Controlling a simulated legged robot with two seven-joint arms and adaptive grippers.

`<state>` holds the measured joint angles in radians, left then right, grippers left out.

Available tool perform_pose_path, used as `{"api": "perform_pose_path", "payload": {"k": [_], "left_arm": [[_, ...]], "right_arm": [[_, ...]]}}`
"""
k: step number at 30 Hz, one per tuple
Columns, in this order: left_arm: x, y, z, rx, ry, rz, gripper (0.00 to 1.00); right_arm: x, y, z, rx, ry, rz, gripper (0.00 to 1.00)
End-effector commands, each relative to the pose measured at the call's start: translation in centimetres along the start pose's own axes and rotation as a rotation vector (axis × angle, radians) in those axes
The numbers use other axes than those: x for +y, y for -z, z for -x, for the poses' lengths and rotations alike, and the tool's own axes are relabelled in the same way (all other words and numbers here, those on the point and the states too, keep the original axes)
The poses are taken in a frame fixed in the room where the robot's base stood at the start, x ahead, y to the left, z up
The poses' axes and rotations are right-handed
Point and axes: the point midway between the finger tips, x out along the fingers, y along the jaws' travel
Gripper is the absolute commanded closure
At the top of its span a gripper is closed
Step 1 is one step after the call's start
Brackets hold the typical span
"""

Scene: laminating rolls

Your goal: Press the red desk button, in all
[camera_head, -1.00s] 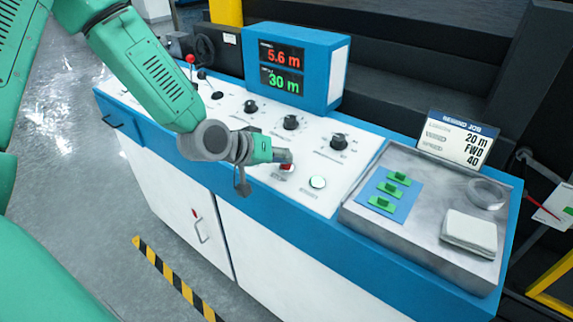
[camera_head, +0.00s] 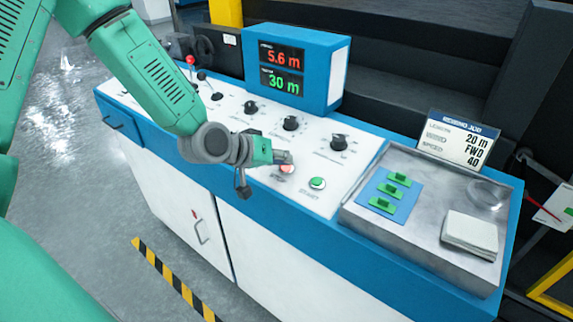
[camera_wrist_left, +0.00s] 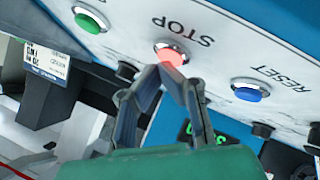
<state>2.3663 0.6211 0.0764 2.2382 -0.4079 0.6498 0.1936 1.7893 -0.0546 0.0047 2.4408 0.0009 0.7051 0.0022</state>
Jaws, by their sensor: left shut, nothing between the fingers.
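The red desk button (camera_head: 287,169) is on the white panel, partly behind my left fingertips. In the left wrist view the red button (camera_wrist_left: 174,54) is marked STOP, has a metal ring and looks pale and lit. My left gripper (camera_head: 284,157) is shut and empty. Its closed fingertips (camera_wrist_left: 170,68) are at the button's edge in the wrist view; I cannot tell whether they press it. The green START button (camera_head: 317,183) is to the right in the head view. My right gripper is not in view.
A blue RESET button (camera_wrist_left: 250,90) is beside the red one in the wrist view. Black knobs (camera_head: 291,123) line the panel. A display box (camera_head: 297,67) reads 5.6 m and 30 m. A metal tray (camera_head: 410,225) holds green pieces and a white stack.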

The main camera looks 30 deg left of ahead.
Motion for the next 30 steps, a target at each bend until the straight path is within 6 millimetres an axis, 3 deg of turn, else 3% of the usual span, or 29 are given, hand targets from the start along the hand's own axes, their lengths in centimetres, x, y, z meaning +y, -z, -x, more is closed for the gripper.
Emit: {"api": "perform_pose_path", "payload": {"k": [6,19,30], "left_arm": [[0.7,0.7,0.9,0.0,0.0,0.0,1.0],[0.8,0.8,1.1,0.0,0.0,0.0,1.0],[2.7,2.7,3.6,0.001,0.0,0.0,1.0]], "right_arm": [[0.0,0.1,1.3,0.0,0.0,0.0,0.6],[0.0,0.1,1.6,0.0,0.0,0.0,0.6],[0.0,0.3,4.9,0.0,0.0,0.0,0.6]]}}
